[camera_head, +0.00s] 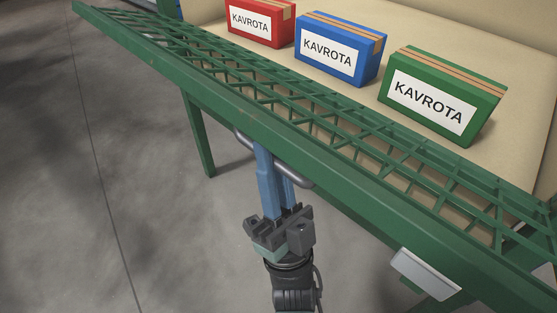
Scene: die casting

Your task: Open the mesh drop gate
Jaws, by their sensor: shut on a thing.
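The mesh drop gate (365,141) is a long green lattice panel with a thick green front rail, running from the upper left to the lower right. It leans at a slant along the front of a beige shelf. A grey bar handle (300,180) sits under the front rail near the middle. My gripper (266,150) reaches up from below, and its blue fingers are shut on the handle. The fingertips are partly hidden by the rail.
A red box (262,22), a blue box (341,47) and a green box (443,95) stand on the beige shelf (505,60) behind the gate. A green leg (198,135) stands at left. A pale plate (425,272) hangs at lower right. Grey floor (100,200) is clear at left.

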